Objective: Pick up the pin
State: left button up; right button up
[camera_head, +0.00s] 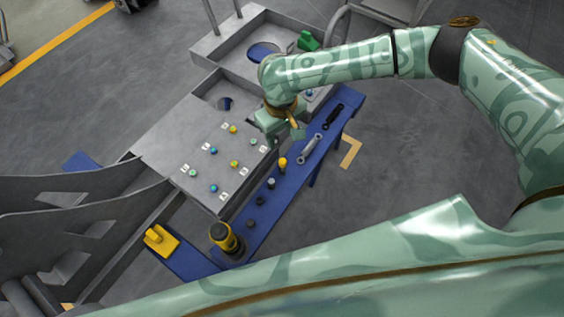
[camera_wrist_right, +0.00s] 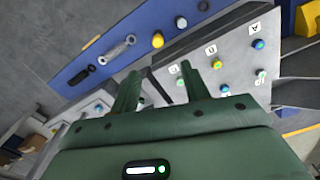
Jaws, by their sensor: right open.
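Several small round-headed pins show. A yellow-headed one (camera_head: 283,162) stands on the blue shelf, and it also shows in the right wrist view (camera_wrist_right: 157,41). Others, yellow, blue and green, stand on the grey panel (camera_head: 152,143) beside letter labels, such as a blue one (camera_head: 213,188) and a yellow one (camera_head: 234,163). I cannot tell which is the pin meant. My right gripper (camera_head: 283,136) is over the panel's edge near the shelf; in the wrist view its two fingers (camera_wrist_right: 161,72) are apart with nothing between them. My left gripper is not in view.
A yellow block (camera_head: 160,240) lies at lower left. Bare floor (camera_head: 410,150) lies right of the shelf.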

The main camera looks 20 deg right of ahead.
aim_at(283, 161)
notch_tip(283, 161, down, 10)
jog(key=b, duration=0.4)
jog(key=f+b, duration=0.2)
jog(key=f, duration=0.1)
jog(key=f+b, duration=0.1)
jog(key=f, duration=0.1)
jog(key=shift+w+d+f, duration=0.1)
jog(key=shift+d+f, duration=0.15)
jog(key=shift+r, duration=0.15)
jog(key=shift+c, duration=0.6)
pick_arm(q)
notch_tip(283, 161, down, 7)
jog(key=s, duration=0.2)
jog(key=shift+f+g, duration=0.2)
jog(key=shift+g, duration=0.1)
pick_arm(e)
grip_shut()
